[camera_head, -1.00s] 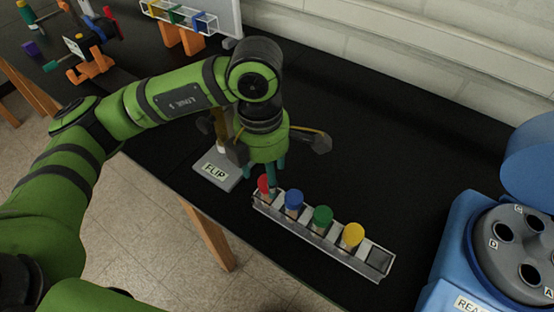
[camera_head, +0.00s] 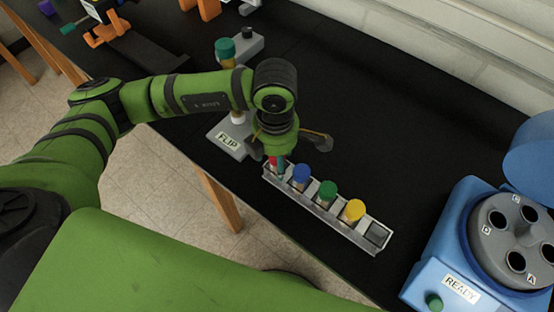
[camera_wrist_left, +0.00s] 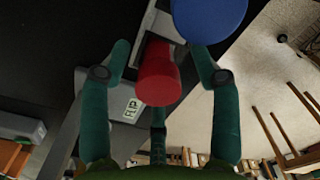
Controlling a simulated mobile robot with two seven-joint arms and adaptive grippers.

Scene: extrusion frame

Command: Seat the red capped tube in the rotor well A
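The red capped tube (camera_head: 272,163) stands in the left end of a pale rack (camera_head: 345,233), partly hidden behind my left gripper (camera_head: 279,170). In the left wrist view its red cap (camera_wrist_left: 158,75) lies between the fingers of the left gripper (camera_wrist_left: 160,65). These are open, with a gap visible on both sides of the cap. The grey rotor (camera_head: 520,237) is in a blue centrifuge at the right with its lid up. Well A (camera_head: 516,262) is the dark hole by the A label and looks empty. My right gripper is out of view.
Blue (camera_head: 301,172), green (camera_head: 328,189) and yellow (camera_head: 354,210) capped tubes follow along the rack, then an empty slot. A FLIP stand (camera_head: 230,140) is behind the left gripper. The READY label (camera_head: 460,289) fronts the centrifuge. Black tabletop between rack and centrifuge is clear.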

